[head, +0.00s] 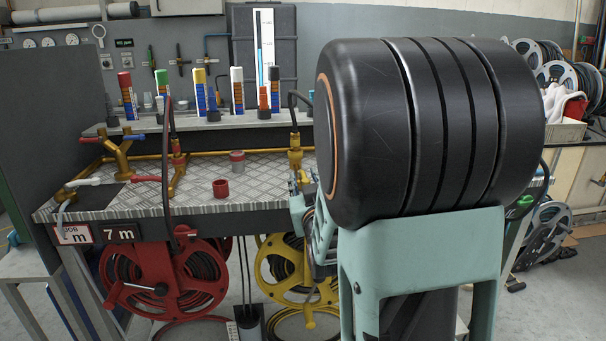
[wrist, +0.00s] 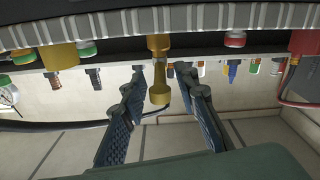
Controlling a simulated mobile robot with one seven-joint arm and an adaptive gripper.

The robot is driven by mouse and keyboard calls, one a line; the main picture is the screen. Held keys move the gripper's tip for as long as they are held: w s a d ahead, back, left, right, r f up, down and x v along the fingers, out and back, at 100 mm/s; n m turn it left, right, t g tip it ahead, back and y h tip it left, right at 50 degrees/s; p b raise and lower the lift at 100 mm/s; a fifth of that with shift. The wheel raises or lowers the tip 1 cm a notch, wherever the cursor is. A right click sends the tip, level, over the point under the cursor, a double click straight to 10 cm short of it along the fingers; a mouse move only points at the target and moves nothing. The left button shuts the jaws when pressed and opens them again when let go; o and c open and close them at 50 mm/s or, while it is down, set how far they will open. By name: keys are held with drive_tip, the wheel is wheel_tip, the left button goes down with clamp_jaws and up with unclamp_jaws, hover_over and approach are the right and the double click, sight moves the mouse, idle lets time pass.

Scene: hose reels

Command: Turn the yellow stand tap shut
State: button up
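The yellow stand tap (head: 295,153) stands at the back of the bench, left of my arm in the head view, with a dark hose curving over its top. In the wrist view, which is upside down, a yellow flared fitting (wrist: 160,88) hangs in the middle, and I take it for part of this tap. My gripper (wrist: 160,80) is open, with one textured finger on each side of that fitting. I cannot tell whether either finger touches it. In the head view my gripper (head: 301,190) is mostly hidden by my arm, just below the tap. I cannot make out the tap's lever.
Brass pipework with a branched tap (head: 120,150) and coloured levers is at the bench's left. A red reel (head: 165,285) and a yellow reel (head: 290,275) are below. Coloured tubes (head: 200,92) line the back shelf.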

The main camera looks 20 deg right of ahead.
drive_tip(key=shift+w, duration=0.1)
clamp_jaws()
idle(0.4)
